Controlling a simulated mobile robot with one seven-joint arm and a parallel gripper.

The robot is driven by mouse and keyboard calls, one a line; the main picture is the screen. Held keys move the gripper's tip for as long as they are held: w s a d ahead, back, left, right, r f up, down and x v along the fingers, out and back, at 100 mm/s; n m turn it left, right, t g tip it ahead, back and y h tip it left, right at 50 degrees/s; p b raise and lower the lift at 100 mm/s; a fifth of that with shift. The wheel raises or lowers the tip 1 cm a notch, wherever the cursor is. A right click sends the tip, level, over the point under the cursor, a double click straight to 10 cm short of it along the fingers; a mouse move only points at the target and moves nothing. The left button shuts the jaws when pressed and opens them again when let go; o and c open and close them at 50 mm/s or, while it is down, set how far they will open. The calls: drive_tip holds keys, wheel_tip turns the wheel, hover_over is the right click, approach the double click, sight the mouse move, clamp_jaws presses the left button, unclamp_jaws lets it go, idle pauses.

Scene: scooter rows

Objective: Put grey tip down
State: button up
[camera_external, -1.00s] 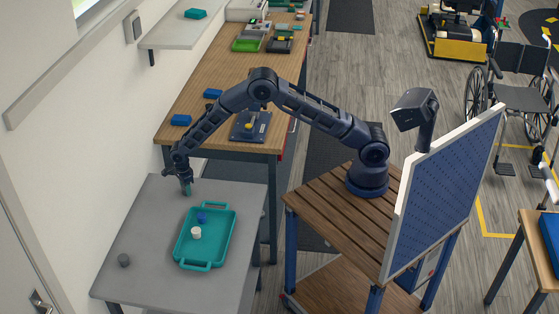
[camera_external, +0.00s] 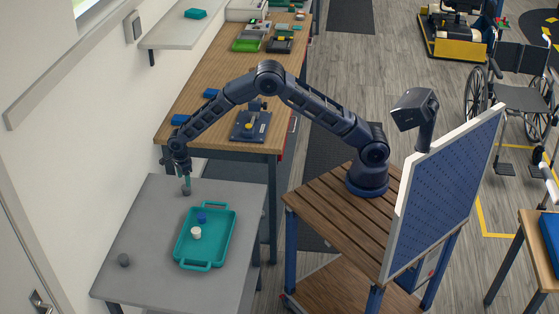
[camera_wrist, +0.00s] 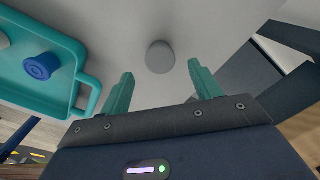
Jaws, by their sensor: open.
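A small grey tip (camera_external: 186,192) stands on the grey table (camera_external: 150,215) near its far edge, directly below my gripper (camera_external: 186,180). In the wrist view the grey tip (camera_wrist: 160,57) shows as a round grey disc, beyond and between the teal fingertips (camera_wrist: 160,78). My gripper is open and empty, with visible gaps between the fingers and the tip. A second grey piece (camera_external: 124,260) stands at the left side of the table.
A teal tray (camera_external: 183,253) with handles lies on the table, holding a blue piece (camera_external: 202,218) and a white piece (camera_external: 196,233). The wall runs along the left. A wooden bench (camera_external: 190,100) stands behind the table. The table's left middle is clear.

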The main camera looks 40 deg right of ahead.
wheel_tip(320, 180, up, 6)
drive_tip(key=shift+f, duration=0.15)
